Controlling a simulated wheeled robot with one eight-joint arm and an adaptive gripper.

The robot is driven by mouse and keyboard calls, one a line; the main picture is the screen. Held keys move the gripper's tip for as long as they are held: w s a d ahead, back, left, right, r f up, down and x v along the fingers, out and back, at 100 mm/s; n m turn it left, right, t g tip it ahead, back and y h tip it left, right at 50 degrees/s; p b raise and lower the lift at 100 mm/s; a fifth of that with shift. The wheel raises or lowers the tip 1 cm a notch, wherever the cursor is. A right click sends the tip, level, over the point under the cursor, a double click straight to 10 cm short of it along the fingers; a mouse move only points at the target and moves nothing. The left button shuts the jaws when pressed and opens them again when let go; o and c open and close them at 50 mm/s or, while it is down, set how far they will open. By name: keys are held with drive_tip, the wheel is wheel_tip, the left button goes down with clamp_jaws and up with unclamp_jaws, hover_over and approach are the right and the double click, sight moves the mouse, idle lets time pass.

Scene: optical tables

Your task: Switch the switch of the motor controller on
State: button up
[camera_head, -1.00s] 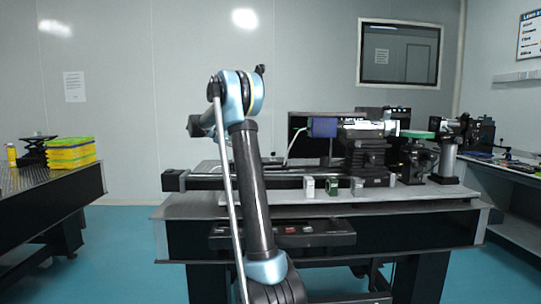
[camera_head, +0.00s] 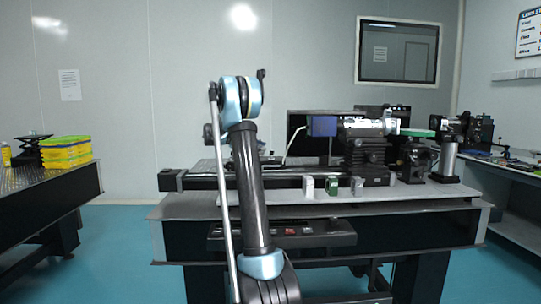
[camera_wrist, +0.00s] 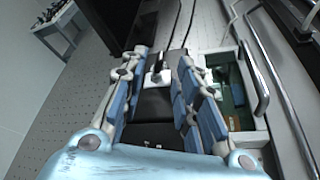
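In the wrist view, a black box-like device (camera_wrist: 153,103) lies between the fingers of my gripper (camera_wrist: 162,60). A small pale toggle-like lever (camera_wrist: 158,71) stands on it; this looks like the motor controller's switch. Its on or off position cannot be told. My gripper is open, with a blue-padded finger on each side of the device and a gap between them. No grip on the lever shows, and finger contact with the device cannot be told. In the head view my arm hides the gripper and the device.
In the wrist view, an open-topped pale box (camera_wrist: 247,137) with green parts inside sits right of the fingers, beside metal rails. In the head view, the optical table (camera_head: 400,208) carries small blocks (camera_head: 332,186) and a blue-ended optical assembly (camera_head: 324,126). Another table (camera_head: 60,200) stands left.

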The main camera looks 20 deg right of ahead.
sight(272, 153)
drive_tip(key=x, duration=0.7)
clamp_jaws()
